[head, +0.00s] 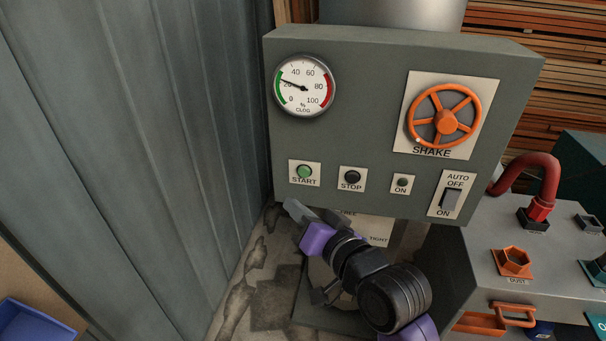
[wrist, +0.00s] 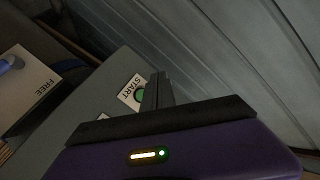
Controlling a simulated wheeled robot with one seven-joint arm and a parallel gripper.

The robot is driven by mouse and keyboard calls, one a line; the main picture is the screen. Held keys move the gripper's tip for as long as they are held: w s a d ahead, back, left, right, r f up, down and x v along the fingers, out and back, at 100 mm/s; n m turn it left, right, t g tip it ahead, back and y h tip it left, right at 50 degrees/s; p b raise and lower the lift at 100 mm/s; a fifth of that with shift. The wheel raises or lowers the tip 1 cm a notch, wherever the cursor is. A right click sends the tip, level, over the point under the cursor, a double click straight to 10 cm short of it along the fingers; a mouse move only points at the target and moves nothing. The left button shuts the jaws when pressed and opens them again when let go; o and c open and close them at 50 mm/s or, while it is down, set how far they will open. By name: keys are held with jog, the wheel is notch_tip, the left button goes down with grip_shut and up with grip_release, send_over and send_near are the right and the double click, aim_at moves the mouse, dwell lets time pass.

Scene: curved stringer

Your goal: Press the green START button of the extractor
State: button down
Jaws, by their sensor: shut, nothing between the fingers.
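The green START button (head: 304,171) sits on a white label at the lower left of the grey extractor panel (head: 375,130). In the wrist view the START button (wrist: 139,96) is partly hidden behind my fingers. My gripper (head: 292,207) is shut and empty, just below and left of the START label in the head view. In the wrist view its fingertips (wrist: 157,76) are beside the button. I cannot tell whether they touch the panel. The black STOP button (head: 352,177) is to the right of START.
A corrugated grey wall (head: 130,130) stands close on the left. The panel also carries a gauge (head: 304,87), an orange SHAKE wheel (head: 445,121), an ON lamp (head: 402,182) and an AUTO/OFF/ON switch (head: 450,199). A grey bench (head: 470,240) with a red hose (head: 541,175) is at right.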

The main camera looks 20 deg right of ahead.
jog(key=shift+w+d+b, duration=0.3)
jog(key=shift+w+d, duration=0.45)
jog(key=shift+w, duration=0.25)
jog(key=shift+w+d+b, duration=0.25)
jog(key=shift+w+d, duration=0.45)
jog(key=shift+w, duration=0.25)
jog(key=shift+w+d+b, duration=0.3)
jog(key=shift+w+d, duration=0.45)
jog(key=shift+w, duration=0.25)
jog(key=shift+w+r, duration=0.1)
jog(key=shift+w+d, duration=0.25)
jog(key=shift+w+d, duration=0.25)
jog(key=shift+w, duration=0.1)
dwell(0.6)
jog(key=shift+s+a, duration=0.1)
jog(key=shift+s+a+p, duration=0.4)
jog(key=shift+s+p, duration=0.05)
jog(key=shift+s, duration=0.15)
jog(key=shift+s, duration=0.1)
jog(key=s+a+p, duration=0.1)
jog(key=s, duration=0.1)
jog(key=s+a+p, duration=0.1)
jog(key=s+a, duration=0.1)
dwell(0.6)
